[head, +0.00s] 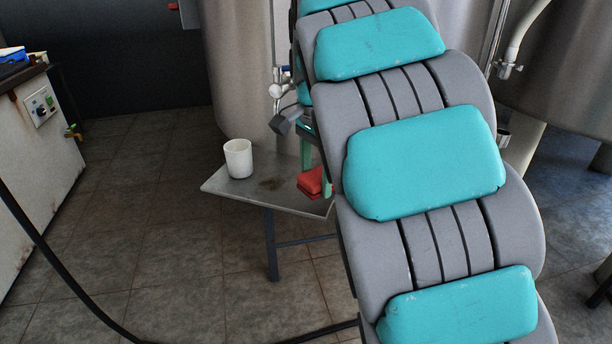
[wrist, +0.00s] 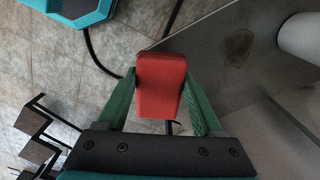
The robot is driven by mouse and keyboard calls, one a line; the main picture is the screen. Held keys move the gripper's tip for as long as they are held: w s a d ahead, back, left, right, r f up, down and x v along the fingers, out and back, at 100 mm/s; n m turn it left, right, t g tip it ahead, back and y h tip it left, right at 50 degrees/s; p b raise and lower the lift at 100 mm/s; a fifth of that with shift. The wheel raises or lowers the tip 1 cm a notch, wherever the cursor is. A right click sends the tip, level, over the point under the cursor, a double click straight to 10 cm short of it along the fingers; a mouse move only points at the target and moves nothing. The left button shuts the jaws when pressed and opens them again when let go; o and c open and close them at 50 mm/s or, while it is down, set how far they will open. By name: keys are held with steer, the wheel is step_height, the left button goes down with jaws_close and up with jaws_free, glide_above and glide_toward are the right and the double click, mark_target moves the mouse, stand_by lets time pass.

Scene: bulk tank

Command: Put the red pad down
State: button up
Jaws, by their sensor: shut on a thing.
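The red pad (wrist: 161,85) is a small block with rounded edges. In the wrist view it sits between the two green fingers of my gripper (wrist: 160,95), which is shut on it. In the head view the red pad (head: 311,181) shows at the right end of a small grey metal table (head: 232,190), partly hidden behind my arm. The green fingers of my gripper (head: 315,172) come down onto it from above. I cannot tell whether the pad touches the table top or is just above it.
A white cup (head: 238,158) stands on the table's left part, and a dark stain (head: 271,184) marks the top between cup and pad. Steel tanks (head: 238,70) rise behind. A worn white cabinet (head: 35,150) is at the left. A dark hose (head: 60,265) crosses the tiled floor.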

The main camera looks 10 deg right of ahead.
mark_target(306, 178)
steer(key=w, duration=0.5)
steer(key=shift+w+a+f, duration=0.25)
steer(key=shift+a+f, duration=0.05)
steer(key=shift+a, duration=0.1)
steer(key=shift+f+p, duration=0.4)
steer(key=shift+f, duration=1.3)
steer(key=shift+f, duration=0.15)
steer(key=o, duration=1.2)
